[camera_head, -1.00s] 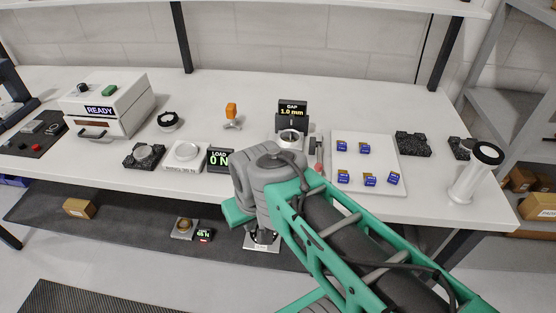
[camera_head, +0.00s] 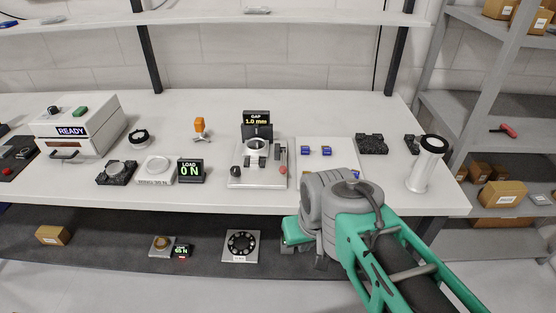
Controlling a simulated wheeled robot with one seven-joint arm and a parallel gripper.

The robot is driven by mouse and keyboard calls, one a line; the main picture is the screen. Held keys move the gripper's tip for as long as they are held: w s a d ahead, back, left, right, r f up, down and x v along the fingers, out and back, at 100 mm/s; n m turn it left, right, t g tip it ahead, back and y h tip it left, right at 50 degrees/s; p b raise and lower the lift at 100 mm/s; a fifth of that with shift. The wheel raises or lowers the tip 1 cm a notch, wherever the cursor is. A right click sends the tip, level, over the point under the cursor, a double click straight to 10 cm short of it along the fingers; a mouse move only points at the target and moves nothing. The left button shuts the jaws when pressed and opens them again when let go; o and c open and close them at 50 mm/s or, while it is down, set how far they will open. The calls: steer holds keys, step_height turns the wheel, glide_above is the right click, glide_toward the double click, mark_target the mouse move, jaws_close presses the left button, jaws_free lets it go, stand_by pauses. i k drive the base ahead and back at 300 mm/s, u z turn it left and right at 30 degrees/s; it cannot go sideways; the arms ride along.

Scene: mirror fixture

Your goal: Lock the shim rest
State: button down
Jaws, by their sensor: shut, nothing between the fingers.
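The mirror fixture (camera_head: 250,183) stands on the bench as a pale plate with a ring-shaped seat (camera_head: 256,147) and a dark upright block behind it. Its display (camera_head: 256,118) reads "GAP 1.0 mm". A dark knob (camera_head: 235,171) is at its left front and a red-tipped part (camera_head: 283,170) at its right. I cannot tell which part is the shim rest or its lock. My gripper (camera_head: 320,262) is shut and empty, low in front of the bench, right of the fixture and apart from it. My arm's wrist hides most of its fingers.
A white tray (camera_head: 345,150) with blue shim blocks is right of the fixture, partly hidden by my arm. The "LOAD 0 N" display (camera_head: 190,171) is left. A white post (camera_head: 422,165) stands at right. A shelf (camera_head: 200,240) runs under the bench.

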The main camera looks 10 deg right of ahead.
mark_target(235, 171)
steer(key=z, duration=0.1)
steer(key=i, duration=0.6)
steer(key=u, duration=0.55)
steer(key=k, duration=1.1)
steer(key=u, duration=1.1)
steer(key=i, duration=1.55)
steer(key=z, duration=0.85)
